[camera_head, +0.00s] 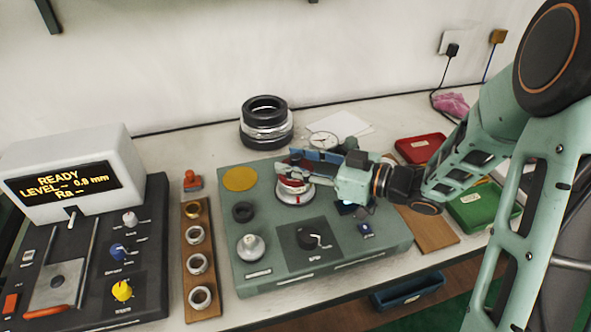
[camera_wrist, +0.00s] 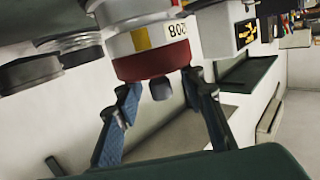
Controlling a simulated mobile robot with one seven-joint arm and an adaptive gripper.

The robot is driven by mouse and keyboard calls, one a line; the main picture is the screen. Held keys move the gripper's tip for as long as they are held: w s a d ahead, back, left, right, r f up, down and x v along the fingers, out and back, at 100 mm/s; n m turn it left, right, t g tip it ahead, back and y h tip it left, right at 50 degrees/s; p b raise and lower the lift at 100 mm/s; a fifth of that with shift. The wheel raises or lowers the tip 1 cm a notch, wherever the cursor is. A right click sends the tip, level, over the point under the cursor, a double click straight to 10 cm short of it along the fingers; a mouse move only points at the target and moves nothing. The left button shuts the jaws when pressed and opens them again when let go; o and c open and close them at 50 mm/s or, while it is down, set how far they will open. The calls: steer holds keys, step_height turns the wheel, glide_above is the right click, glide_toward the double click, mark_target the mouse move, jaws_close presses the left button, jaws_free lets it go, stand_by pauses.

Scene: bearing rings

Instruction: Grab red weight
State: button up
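The red weight (camera_wrist: 150,65) shows in the wrist view as a red band with a grey knob, against a white round body with a yellow patch and a printed label. In the head view the red weight (camera_head: 284,187) sits on a white round base on the green-grey bench unit, partly hidden by my gripper (camera_head: 302,166). In the wrist view my gripper (camera_wrist: 160,88) is open, its two blue-padded fingers apart on either side of the grey knob. I cannot tell whether either finger touches it.
A wooden rack (camera_head: 206,283) of rings stands left. A stack of rings (camera_head: 266,123) stands behind. Red (camera_head: 420,148) and green (camera_head: 474,207) boxes lie right.

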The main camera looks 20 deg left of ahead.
steer(key=shift+c, duration=0.7)
jaws_close()
steer(key=shift+r, duration=0.1)
